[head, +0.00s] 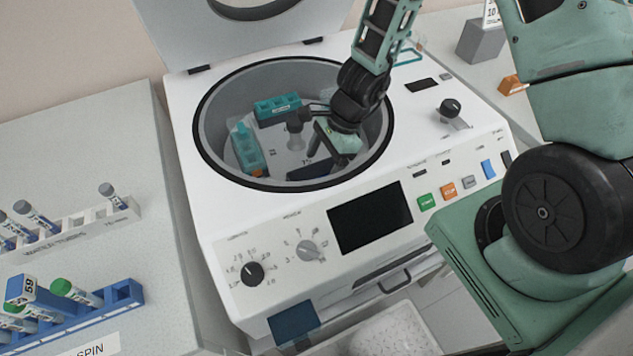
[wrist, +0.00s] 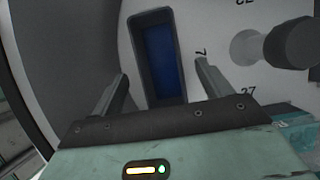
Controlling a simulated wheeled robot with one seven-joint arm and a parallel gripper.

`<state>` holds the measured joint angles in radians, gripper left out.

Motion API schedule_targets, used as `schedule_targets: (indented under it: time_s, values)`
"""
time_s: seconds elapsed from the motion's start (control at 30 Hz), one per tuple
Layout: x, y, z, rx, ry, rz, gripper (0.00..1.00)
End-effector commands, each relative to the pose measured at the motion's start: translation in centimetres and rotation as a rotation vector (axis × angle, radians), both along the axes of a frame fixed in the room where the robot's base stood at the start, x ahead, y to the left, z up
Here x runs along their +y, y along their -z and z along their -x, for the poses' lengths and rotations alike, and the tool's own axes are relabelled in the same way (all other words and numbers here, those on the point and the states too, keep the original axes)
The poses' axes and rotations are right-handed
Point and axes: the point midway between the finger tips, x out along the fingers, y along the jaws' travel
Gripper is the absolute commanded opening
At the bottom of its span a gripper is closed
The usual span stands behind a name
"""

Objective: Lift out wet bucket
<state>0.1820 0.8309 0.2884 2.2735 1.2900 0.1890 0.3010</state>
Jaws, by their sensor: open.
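The centrifuge (head: 222,215) stands with its lid (head: 240,25) up and its round bowl open. In the head view a dark bucket (head: 308,173) sits at the near side of the rotor, partly hidden by my gripper (head: 327,143). In the wrist view this dark-rimmed, slot-shaped bucket (wrist: 158,58) has a blue inside and holds no tubes that I can see. My gripper (wrist: 162,71) is open, one finger on each side of the bucket. I cannot tell whether the fingers touch it or whether liquid lies inside.
Two teal buckets sit in the bowl, one at the back (head: 278,106) and one at the left (head: 246,150). The rotor hub (head: 295,132) rises mid-bowl, close right of my gripper in the wrist view (wrist: 292,45). A white rack (head: 80,228) and a blue rack (head: 85,308) hold tubes at left.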

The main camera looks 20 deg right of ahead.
Motion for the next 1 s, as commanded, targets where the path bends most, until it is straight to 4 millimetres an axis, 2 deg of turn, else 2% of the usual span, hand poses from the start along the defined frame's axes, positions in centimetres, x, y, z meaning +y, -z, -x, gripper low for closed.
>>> schedule_targets:
  time_s: [0.07, 0.2, 0.93, 0.97, 1.0]
  values:
    - [0.4, 1.5, 0.0, 0.002, 0.001, -0.002, 0.78]
    - [0.9, 2.3, 0.0, 0.0, 0.0, -0.001, 0.78]
    - [0.9, 2.7, -0.1, -0.001, -0.001, 0.0, 0.78]
    - [0.9, 2.6, -0.1, -0.001, -0.001, 0.0, 0.73]
    - [0.9, 2.6, -0.1, -0.001, -0.001, 0.0, 0.61]
